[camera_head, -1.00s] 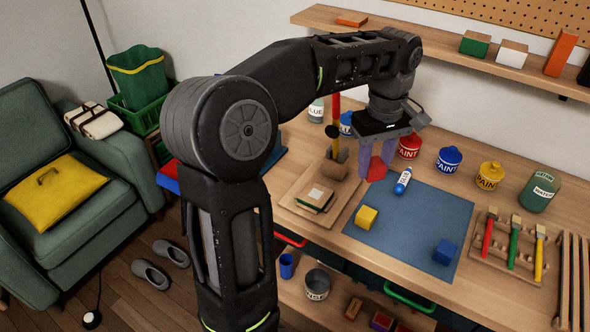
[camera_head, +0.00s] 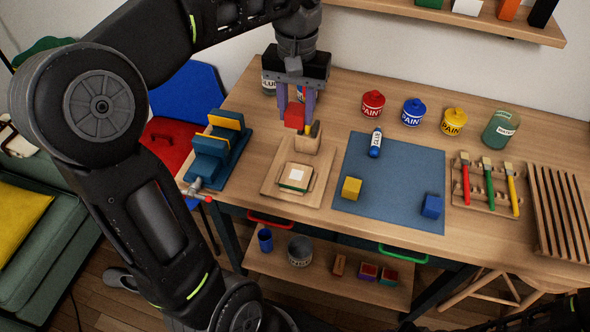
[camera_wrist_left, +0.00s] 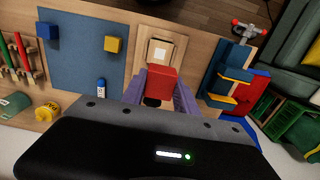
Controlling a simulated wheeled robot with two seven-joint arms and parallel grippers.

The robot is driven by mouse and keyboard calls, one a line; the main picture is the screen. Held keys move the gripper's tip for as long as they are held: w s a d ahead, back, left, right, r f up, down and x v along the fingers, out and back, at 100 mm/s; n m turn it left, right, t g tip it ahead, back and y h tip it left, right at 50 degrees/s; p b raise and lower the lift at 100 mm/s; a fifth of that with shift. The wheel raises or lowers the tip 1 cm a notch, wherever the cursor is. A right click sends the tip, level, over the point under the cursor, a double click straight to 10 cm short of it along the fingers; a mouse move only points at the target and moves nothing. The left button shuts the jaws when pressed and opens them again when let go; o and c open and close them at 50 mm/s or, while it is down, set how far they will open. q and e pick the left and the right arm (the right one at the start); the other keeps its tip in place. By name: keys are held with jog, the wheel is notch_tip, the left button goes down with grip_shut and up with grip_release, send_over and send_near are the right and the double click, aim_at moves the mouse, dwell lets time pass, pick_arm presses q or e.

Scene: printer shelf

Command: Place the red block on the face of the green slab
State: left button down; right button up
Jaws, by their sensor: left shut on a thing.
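My left gripper (camera_head: 297,112) is shut on the red block (camera_head: 294,115) and holds it above the bench, near a wooden holder. In the left wrist view the red block (camera_wrist_left: 162,82) sits between the two purple fingers. The green slab (camera_head: 296,186) lies on a wooden board in front of the held block, with a pale square on its upper face. The slab shows beyond the block in the left wrist view (camera_wrist_left: 158,59). The block is apart from the slab. My right gripper is not in view.
The wooden holder (camera_head: 308,144) with upright tools stands behind the slab. A blue mat (camera_head: 385,205) on the right bears a yellow block (camera_head: 351,187), a blue block (camera_head: 431,206) and a glue bottle (camera_head: 375,143). A blue vise (camera_head: 212,160) stands on the left.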

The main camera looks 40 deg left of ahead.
pick_arm(q)
jog(key=b, duration=0.5)
send_near(297, 175)
jog(key=shift+a+f+p, duration=0.1)
jog(key=shift+f+p, duration=0.2)
jog(key=shift+f, duration=0.65)
jog(key=shift+f, duration=0.1)
notch_tip(297, 175, down, 4)
jog(key=shift+f, duration=0.15)
